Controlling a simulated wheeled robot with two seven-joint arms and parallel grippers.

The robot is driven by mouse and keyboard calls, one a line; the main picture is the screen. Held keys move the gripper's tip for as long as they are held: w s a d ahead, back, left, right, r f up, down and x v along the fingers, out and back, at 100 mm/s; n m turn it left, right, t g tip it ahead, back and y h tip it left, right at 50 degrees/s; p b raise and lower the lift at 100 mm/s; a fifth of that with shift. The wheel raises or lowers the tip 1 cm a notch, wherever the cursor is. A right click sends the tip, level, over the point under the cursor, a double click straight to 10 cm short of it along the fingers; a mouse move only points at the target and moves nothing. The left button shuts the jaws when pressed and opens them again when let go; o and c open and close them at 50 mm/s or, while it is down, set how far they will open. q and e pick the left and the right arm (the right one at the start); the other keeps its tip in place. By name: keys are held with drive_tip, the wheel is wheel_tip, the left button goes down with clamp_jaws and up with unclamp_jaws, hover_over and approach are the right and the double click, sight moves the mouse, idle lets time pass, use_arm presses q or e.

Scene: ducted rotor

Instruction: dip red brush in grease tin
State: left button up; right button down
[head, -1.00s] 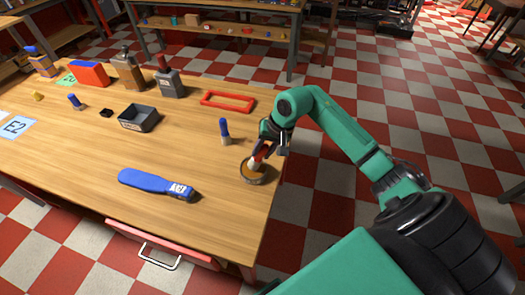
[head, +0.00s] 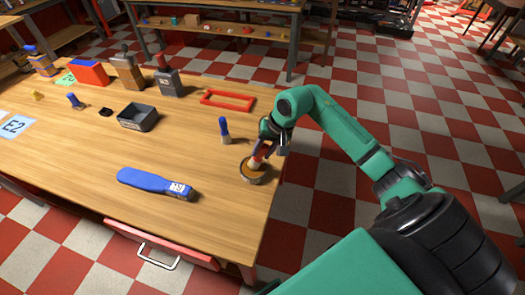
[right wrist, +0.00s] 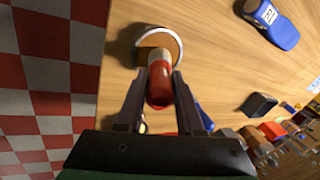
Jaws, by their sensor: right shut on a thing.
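The red brush (right wrist: 159,85) is held between the fingers of my right gripper (right wrist: 153,82), with its pale end pointing down at the grease tin. In the head view my right gripper (head: 268,145) is just above the tin, near the table's right edge. The grease tin (head: 254,171) is a round, low tin with orange-brown grease; it also shows in the right wrist view (right wrist: 174,42). The brush's lower end overlaps the tin's opening in both views; I cannot tell how deep it reaches. My left gripper is not in view.
A blue-handled brush (head: 224,130) stands upright close left of the tin. A blue paddle-shaped tool (head: 155,184) lies at the front. The wooden table's (head: 90,150) middle is mostly clear.

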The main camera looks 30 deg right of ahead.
drive_tip(key=shift+s+f+b, duration=0.1)
drive_tip(key=shift+f+b, duration=0.05)
drive_tip(key=shift+b, duration=0.25)
idle(1.1)
drive_tip(key=shift+r+p, duration=1.55)
drive_tip(key=shift+r, duration=2.05)
